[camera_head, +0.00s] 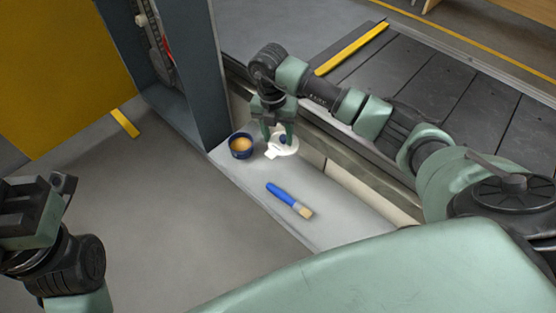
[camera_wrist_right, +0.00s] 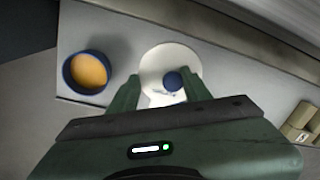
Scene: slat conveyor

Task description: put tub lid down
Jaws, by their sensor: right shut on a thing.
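The tub lid (camera_head: 291,149) is a white disc with a small tab and a blue knob (camera_wrist_right: 173,81). My right gripper (camera_head: 279,139) points down over the lid and is shut on it at the knob; its fingers stand either side of the knob in the right wrist view. I cannot tell whether the lid touches the ledge. The blue tub (camera_head: 241,145), open with tan contents, stands left of the lid; it also shows in the right wrist view (camera_wrist_right: 86,71). My left gripper (camera_head: 38,208) is at the left edge, away from these things; its fingers are unclear.
A pale ledge (camera_head: 335,220) carries the tub and a blue-handled brush (camera_head: 289,200). The ledge is clear around the brush. A grey post (camera_head: 190,75) rises close behind the tub. The slat conveyor (camera_head: 440,85) runs beyond the ledge, with a yellow strip (camera_head: 352,47).

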